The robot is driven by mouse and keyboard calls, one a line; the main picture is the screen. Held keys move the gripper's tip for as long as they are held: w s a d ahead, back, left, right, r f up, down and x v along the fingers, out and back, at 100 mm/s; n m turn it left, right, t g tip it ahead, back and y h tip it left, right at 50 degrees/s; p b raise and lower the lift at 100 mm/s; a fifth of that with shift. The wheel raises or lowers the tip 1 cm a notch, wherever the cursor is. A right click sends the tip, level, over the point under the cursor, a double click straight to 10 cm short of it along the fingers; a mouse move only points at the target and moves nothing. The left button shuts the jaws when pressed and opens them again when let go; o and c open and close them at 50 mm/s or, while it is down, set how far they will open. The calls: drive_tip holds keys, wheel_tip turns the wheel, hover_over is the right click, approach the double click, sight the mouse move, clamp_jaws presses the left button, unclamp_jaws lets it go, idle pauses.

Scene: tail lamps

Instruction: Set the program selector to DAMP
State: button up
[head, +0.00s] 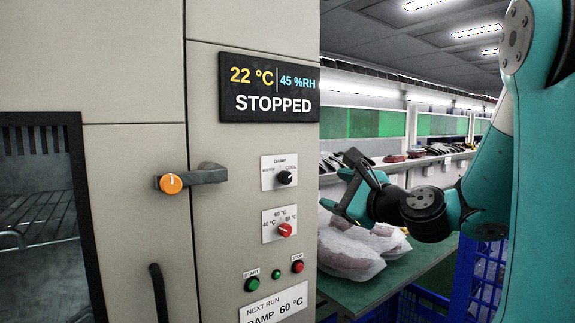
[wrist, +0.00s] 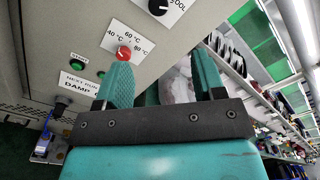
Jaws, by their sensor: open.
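The program selector is a black knob (head: 287,178) on a white plate on the beige cabinet front. Its plate reads DAMP at the top, COOL at right and a small word at left. Its white mark appears to point right, toward COOL. The knob also shows at the top edge of the wrist view (wrist: 159,6), partly cut off. My gripper (head: 343,187) is open and empty, to the right of the panel and apart from the knob. In the wrist view its two teal fingers (wrist: 160,62) are spread, with the selector beyond them.
A red temperature knob (head: 285,230) sits just below the selector. Below are a green START button (head: 252,285), a red STOP button (head: 297,267) and a NEXT RUN card (head: 274,305). A door handle (head: 190,178) juts out at left. Bagged items (head: 350,252) lie on a green table.

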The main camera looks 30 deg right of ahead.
sight(287, 178)
drive_tip(key=w+p, duration=0.9)
drive_tip(key=w, duration=0.1)
drive_tip(key=w+p, duration=0.5)
drive_tip(key=shift+w+a+r+p, duration=0.1)
drive_tip(key=shift+w+a+p, duration=0.2)
drive_tip(key=shift+w+a, duration=0.1)
drive_tip(key=shift+w, duration=0.6)
drive_tip(key=shift+f, duration=0.2)
drive_tip(key=c, duration=0.9)
